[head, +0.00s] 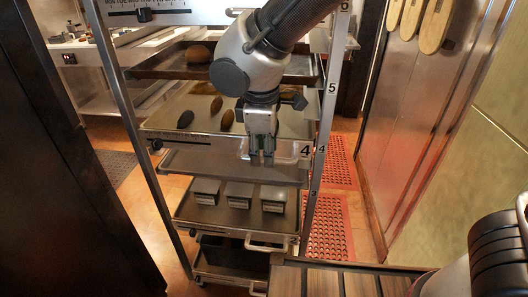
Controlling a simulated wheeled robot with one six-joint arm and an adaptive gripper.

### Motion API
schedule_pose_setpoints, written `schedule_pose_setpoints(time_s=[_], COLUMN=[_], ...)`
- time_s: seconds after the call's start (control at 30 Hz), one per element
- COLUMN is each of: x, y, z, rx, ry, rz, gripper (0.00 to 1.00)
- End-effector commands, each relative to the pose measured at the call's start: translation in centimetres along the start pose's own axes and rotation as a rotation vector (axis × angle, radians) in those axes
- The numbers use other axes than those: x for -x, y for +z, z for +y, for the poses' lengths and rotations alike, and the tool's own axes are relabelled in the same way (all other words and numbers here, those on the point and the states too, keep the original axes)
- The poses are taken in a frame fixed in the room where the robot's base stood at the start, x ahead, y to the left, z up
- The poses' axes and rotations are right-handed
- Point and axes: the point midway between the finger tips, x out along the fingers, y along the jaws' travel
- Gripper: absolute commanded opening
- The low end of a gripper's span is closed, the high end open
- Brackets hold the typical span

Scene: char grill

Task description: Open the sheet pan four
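Sheet pan four (284,150) is a metal pan in the rack, with a black "4" at the right of its front edge. Several dark oval food pieces lie on it. My gripper (261,159) points down at its front edge, right of the middle, in front of the pan. The two dark fingertips are close together with a narrow gap.
The rack's metal posts (310,190) flank the pans. Above is a pan with brown loaves (196,54); below is a tray with three metal boxes (239,195) and a front handle (265,246). A slatted surface (325,282) stands in front. Red mats (327,225) lie right.

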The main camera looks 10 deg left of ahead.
Motion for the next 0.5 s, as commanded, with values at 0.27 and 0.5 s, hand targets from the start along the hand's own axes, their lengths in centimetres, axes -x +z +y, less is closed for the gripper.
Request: schedule_pose_setpoints(time_s=[0.27,0.5], x=[-1.42,-1.38], y=[0.01,0.01], z=[0.03,0.03], rx=[0.0,-0.001], ry=[0.001,0.0], rz=[0.001,0.001], gripper=[0.35,0.19])
